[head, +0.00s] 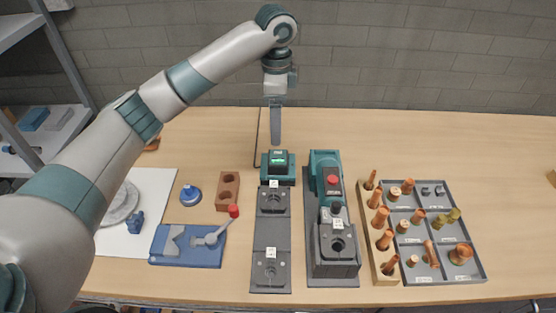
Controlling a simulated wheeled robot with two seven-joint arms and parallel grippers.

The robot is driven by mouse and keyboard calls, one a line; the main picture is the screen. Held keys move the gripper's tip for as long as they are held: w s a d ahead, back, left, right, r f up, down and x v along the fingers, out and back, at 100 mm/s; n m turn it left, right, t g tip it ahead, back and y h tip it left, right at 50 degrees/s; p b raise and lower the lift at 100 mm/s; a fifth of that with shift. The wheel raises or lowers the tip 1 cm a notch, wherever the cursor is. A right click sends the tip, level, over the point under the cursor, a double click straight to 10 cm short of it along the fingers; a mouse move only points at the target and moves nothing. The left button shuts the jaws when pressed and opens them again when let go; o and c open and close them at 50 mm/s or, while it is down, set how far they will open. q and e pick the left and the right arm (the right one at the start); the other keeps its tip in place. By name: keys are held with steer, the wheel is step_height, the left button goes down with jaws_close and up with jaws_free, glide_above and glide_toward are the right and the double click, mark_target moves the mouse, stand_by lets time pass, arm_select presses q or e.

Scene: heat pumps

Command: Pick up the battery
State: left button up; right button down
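The battery (279,158) appears to be the dark block with a small green-lit face, seated in a teal and black base (278,179) at the back middle of the table. My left gripper (275,138) points down from above, its fingertips just over or behind the battery in the picture. Its fingers overlap in this view, so their gap is hidden. I see nothing held in it. Whether it touches the battery cannot be told. My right gripper is not in view.
In front of the base is a dark plate (271,231) with round fixtures. To its right stands a teal and grey machine with a red button (332,180), then a wooden block and a grey tray (478,260) with copper fittings. A blue clamp (190,245) lies left. The back right table is clear.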

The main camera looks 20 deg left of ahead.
arm_select(q)
steer(key=p, duration=0.2)
glide_above(278, 156)
steer(key=f, duration=0.5)
steer(key=shift+s+a+f, duration=0.15)
steer(key=shift+s+f, duration=0.2)
steer(key=shift+f, duration=0.85)
steer(key=shift+w+f+p, duration=0.1)
steer(key=shift+f+p, duration=0.4)
steer(key=shift+p, duration=0.2)
step_height(278, 156, down, 3)
steer(key=shift+w+p, duration=0.15)
steer(key=shift+p, duration=0.65)
steer(key=shift+f, duration=0.6)
